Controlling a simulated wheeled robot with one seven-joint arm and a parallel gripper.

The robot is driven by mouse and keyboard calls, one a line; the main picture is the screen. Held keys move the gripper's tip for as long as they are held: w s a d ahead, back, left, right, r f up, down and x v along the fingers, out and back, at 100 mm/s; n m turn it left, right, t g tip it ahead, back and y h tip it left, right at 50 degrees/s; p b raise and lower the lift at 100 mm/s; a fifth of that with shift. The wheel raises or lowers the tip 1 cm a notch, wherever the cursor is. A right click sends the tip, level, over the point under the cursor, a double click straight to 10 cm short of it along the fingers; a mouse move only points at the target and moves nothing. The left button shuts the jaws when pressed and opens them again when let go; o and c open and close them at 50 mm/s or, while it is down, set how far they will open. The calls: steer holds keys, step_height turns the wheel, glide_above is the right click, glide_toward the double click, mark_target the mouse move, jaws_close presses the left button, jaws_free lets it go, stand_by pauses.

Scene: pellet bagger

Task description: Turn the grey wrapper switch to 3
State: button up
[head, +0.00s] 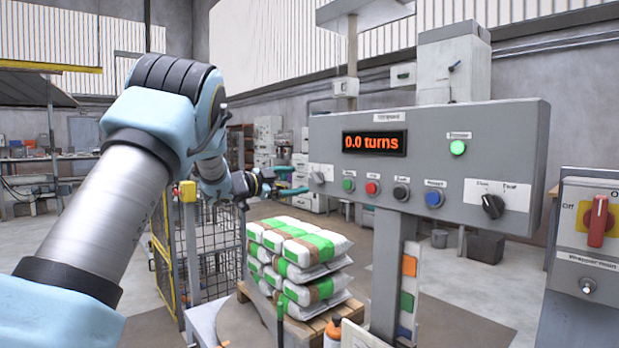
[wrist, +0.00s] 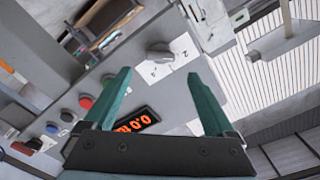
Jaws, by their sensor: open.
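The grey wrapper switch (head: 317,178) is a small knob at the left end of the grey control panel (head: 330,130). My gripper (head: 301,180) is open and empty, just left of the knob in the head view. In the wrist view my gripper's teal fingers (wrist: 158,72) point toward the panel, with the knob beyond their tips and apart from them.
Green, red, black and blue buttons (head: 372,188) and a black selector (head: 493,206) line the panel right of the switch. The display (head: 375,143) reads 0.0 turns. A red isolator handle (head: 597,222) is at far right. Stacked bags (head: 300,255) stand below my gripper, beside a mesh fence (head: 228,240).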

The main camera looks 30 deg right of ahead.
mark_target(314, 178)
steer(key=d, duration=0.3)
steer(key=w+d+p, duration=0.1)
steer(key=d, duration=0.2)
steer(key=shift+w, duration=0.1)
steer(key=c, duration=1.4)
